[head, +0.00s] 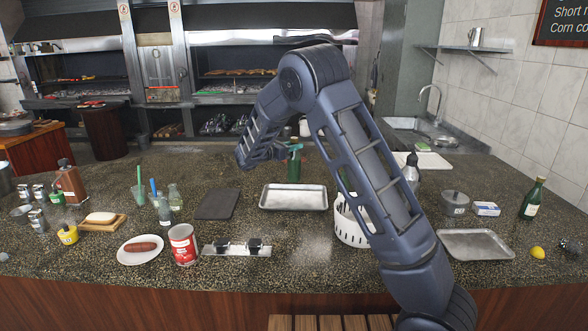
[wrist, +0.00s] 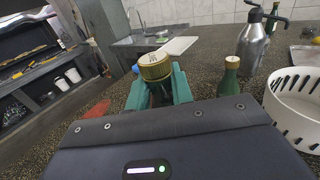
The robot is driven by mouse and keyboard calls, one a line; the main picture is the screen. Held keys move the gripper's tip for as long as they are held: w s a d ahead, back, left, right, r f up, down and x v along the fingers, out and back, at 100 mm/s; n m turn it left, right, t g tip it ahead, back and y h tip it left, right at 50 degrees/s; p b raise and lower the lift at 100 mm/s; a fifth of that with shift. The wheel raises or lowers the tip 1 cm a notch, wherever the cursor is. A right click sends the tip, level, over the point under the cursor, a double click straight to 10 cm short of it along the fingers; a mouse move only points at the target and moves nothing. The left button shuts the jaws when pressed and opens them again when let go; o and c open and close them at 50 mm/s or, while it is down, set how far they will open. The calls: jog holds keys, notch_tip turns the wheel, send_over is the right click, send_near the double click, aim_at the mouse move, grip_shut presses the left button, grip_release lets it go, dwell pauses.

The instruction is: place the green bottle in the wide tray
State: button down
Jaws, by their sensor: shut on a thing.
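My gripper (head: 294,148) has teal fingers and is shut on a dark green bottle (head: 294,171). The bottle is upright in the head view, just beyond the far edge of a metal tray (head: 295,208); I cannot tell if its base touches the counter. In the wrist view its gold cap (wrist: 154,66) shows between the fingers (wrist: 158,88), and its body is mostly hidden. A second metal tray (head: 475,245) lies at the right; I cannot tell which tray is the wide one. Another green bottle (head: 531,199) stands far right, and one more (wrist: 230,78) shows in the wrist view.
A white slotted basket (head: 350,224) stands right of the near tray, partly behind my arm; it also shows in the wrist view (wrist: 296,97). A silver pump bottle (head: 411,173) is close by. A dark board (head: 217,204) lies left of the tray. Both trays look empty.

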aim_at(294, 167)
jog(key=shift+f, duration=4.65)
jog(key=c, duration=1.2)
grip_release()
jog(key=shift+c, duration=0.2)
jog(key=v, duration=1.2)
